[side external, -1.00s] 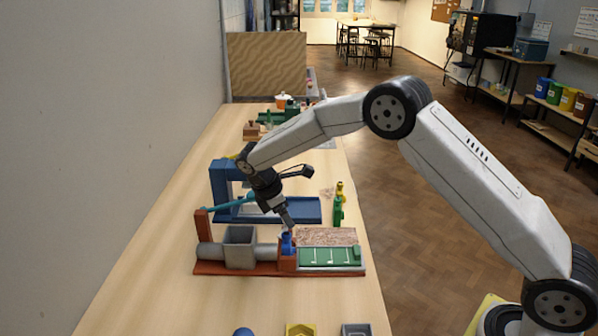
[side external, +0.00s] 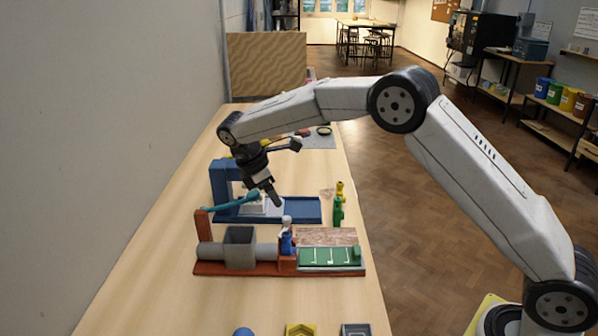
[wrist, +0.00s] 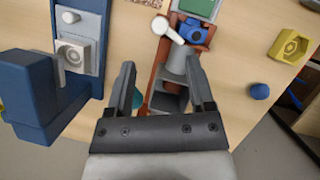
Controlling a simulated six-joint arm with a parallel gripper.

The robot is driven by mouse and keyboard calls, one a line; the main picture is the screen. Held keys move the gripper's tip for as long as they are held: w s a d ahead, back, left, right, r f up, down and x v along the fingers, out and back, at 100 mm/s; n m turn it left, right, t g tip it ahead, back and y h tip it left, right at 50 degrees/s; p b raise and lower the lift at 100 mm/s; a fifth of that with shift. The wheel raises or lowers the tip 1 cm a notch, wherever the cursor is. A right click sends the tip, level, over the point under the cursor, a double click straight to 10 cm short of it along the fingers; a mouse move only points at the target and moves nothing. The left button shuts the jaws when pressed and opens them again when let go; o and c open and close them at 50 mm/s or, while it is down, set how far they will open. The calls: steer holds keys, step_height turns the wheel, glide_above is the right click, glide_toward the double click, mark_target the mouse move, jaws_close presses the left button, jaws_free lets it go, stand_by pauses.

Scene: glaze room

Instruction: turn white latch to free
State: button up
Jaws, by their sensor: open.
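The white latch (wrist: 166,29) is a short lever with a round end, beside a blue part (wrist: 194,33) on the red-brown fixture (side external: 233,269). In the side view the latch (side external: 287,220) stands up just above the blue part (side external: 287,243). My gripper (side external: 277,203) is above and slightly left of the latch, apart from it. In the wrist view my gripper (wrist: 160,66) has its two fingers spread with nothing held between them. The latch lies beyond the fingertips there. The exact turn position of the latch is hard to tell.
A blue frame (side external: 217,180) with a white plate (wrist: 72,54) stands behind the fixture. A teal bar (side external: 230,201) reaches near my gripper. A green bottle-like piece (side external: 338,211) stands to the right. A blue ball (wrist: 259,91) and yellow holder (wrist: 289,45) lie in front.

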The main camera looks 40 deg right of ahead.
mark_target(287, 218)
steer(key=shift+s+d+r+t+y, duration=0.1)
steer(key=shift+s+d+t+y, duration=0.2)
steer(key=shift+d+y, duration=0.35)
steer(key=shift+s+d+r+t+y, duration=0.15)
steer(key=shift+d+t+y, duration=0.15)
steer(key=shift+d+y, duration=0.35)
steer(key=shift+s+d+t+y, duration=0.3)
steer(key=shift+d+y, duration=0.1)
steer(key=shift+y, duration=0.4)
steer(key=shift+f, duration=0.1)
steer(key=shift+f, duration=3.85)
jaws_close()
